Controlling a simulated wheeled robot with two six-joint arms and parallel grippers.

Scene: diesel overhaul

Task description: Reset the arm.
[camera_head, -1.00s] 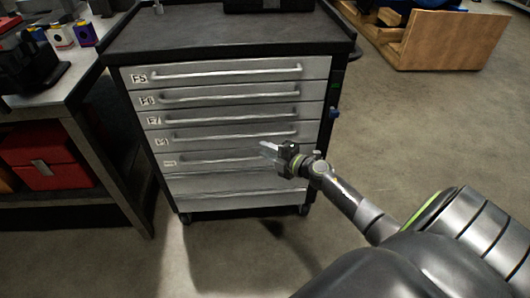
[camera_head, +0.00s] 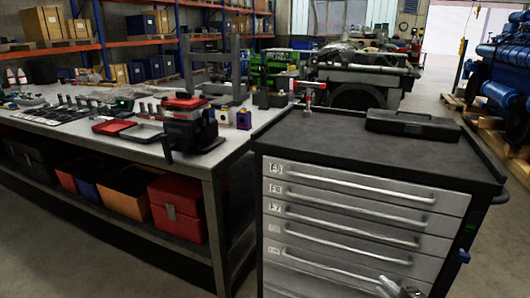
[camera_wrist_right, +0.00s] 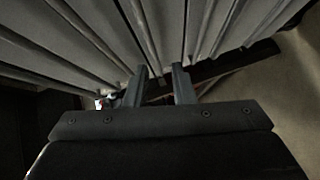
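My right gripper (camera_head: 398,289) shows at the bottom edge of the head view, in front of the lower drawers of the grey tool cabinet (camera_head: 365,205). In the right wrist view the two fingers (camera_wrist_right: 160,85) stand apart with nothing held between them. The drawer fronts (camera_wrist_right: 110,35) fill the upper part of that view, and I cannot tell how close the fingers are to them. The rest of my right arm is out of the head view. My left gripper is in neither view.
A black case (camera_head: 413,124) lies on the cabinet top. A long workbench (camera_head: 205,163) with tools stands at the left, with a red box (camera_head: 177,208) on its lower shelf. A blue engine (camera_head: 505,75) stands at the far right. Open floor shows behind the cabinet.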

